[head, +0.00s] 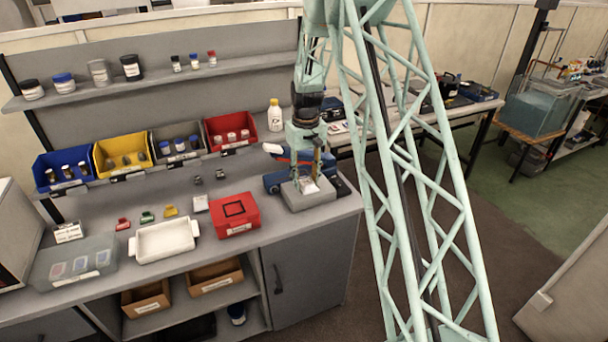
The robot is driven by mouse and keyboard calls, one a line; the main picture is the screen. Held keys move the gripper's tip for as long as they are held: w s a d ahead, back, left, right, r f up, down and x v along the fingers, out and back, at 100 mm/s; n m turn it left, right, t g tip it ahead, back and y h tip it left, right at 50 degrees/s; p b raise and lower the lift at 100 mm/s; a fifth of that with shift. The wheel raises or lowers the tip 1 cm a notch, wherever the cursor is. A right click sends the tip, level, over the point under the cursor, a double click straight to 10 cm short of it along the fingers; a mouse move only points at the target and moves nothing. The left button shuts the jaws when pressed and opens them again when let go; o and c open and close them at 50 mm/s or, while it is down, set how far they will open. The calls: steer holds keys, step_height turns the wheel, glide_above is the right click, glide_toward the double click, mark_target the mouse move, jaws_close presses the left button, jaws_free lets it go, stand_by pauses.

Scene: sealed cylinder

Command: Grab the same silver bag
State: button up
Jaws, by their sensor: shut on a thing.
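My gripper (307,178) points down at the right end of the bench, over a grey block-like device. It is shut on a small pale, silvery item that looks like the silver bag (308,186). The bag sits low between the fingers, at the top of the grey device (309,199). The fingers hide part of it, and I cannot tell whether it touches the device.
A red box (236,214), a white tray (163,240) and a clear lidded box (73,261) stand along the bench. Blue, yellow, grey and red bins line the back. A white bottle (275,115) stands behind my gripper.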

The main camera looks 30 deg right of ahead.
steer(key=s+a, duration=0.2)
steer(key=s, duration=0.4)
steer(key=shift+s+a+r, duration=0.15)
steer(key=shift+s+r, duration=0.1)
steer(key=shift+r, duration=0.1)
steer(key=shift+a, duration=0.1)
stand_by(0.4)
